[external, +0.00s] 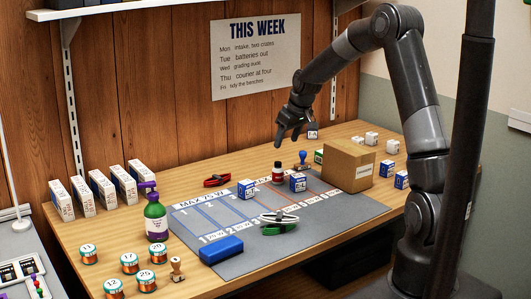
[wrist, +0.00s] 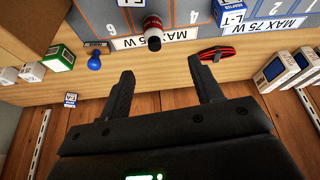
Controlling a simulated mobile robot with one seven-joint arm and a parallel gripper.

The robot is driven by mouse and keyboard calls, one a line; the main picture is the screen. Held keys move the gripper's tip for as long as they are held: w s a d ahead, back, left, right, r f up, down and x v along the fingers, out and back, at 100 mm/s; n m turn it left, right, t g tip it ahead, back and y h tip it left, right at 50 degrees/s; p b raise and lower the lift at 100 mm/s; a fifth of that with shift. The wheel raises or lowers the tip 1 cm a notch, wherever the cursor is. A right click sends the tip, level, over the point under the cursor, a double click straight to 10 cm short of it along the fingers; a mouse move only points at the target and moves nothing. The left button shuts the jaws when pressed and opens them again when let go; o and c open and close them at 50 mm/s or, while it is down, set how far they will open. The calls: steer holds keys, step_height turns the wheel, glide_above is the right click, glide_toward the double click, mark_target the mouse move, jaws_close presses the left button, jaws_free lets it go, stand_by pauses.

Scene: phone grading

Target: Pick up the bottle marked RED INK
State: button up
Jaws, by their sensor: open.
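A small dark bottle with a red and white label (external: 277,173) stands upright at the back edge of the grey mat (external: 190,222). In the wrist view the bottle (wrist: 153,30) shows from above, beyond my fingertips; its wording is too small to read. My gripper (external: 289,139) is open and empty, above and behind the bottle near the wooden wall. In the wrist view the fingers of my gripper (wrist: 165,80) are spread wide, with bare table edge between them and the bottle clear of both.
A blue-handled stamp (external: 303,160) and a cardboard box (external: 349,165) stand right of the bottle. A red-and-black tool (external: 217,181) lies left. A blue-and-white box (external: 298,183) is in front. A green spray bottle (external: 155,217) stands farther left.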

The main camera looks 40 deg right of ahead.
mark_target(279, 162)
steer(key=x, duration=0.2)
steer(key=d+x, duration=0.1)
steer(key=x, duration=0.5)
steer(key=shift+w+d, duration=0.15)
steer(key=shift+w, duration=0.3)
steer(key=shift+x, duration=2.95)
steer(key=c, duration=1.1)
